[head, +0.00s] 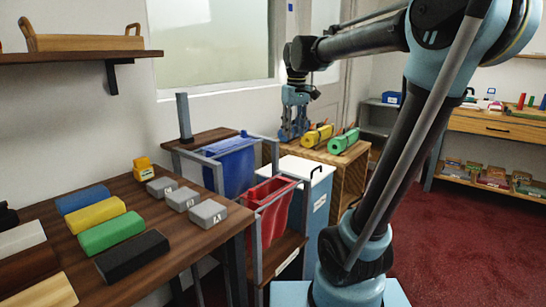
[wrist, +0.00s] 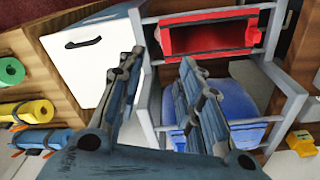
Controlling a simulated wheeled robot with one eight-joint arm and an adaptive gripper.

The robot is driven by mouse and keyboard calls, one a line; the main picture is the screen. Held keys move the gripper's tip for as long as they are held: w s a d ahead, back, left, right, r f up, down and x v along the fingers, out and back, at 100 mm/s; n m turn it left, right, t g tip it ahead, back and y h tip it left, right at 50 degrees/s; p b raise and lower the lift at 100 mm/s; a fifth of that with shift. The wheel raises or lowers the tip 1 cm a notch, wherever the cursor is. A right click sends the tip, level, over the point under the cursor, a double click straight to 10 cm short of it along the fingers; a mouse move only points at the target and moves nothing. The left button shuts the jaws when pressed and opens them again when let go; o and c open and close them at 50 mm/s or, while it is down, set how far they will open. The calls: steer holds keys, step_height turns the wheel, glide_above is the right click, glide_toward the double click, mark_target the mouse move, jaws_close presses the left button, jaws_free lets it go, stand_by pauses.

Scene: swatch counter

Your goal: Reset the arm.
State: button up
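My gripper (head: 294,120) hangs at the end of my raised, bent arm in the head view, fingers pointing down. It appears in front of the wooden crate and above the bins, with the blue roll behind it partly hidden. In the wrist view my gripper (wrist: 160,62) has its two fingers apart, with nothing between them. Beyond the fingers are the red bin (wrist: 205,41) and the blue bin (wrist: 228,100) in their grey frame. I cannot tell the exact height of the fingertips above them.
A wooden counter (head: 150,190) at left holds coloured blocks, several grey labelled blocks and a yellow piece (head: 143,168). The wooden crate (head: 349,166) carries yellow (head: 317,137) and green (head: 343,141) rolls. Red carpet (head: 460,235) is clear at right.

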steer(key=s+d+f+m, duration=0.2)
steer(key=s+d+f, duration=0.2)
steer(key=s+f, duration=0.3)
steer(key=s+d+f+m, duration=0.2)
steer(key=s+d+f, duration=0.2)
steer(key=s+f, duration=0.3)
steer(key=s+d+f+m+t, duration=0.1)
steer(key=s+d+f, duration=0.2)
steer(key=s+f, duration=0.4)
step_height(320, 180, down, 4)
steer(key=shift+s+d+r+m, duration=0.2)
steer(key=shift+s+d+m, duration=0.2)
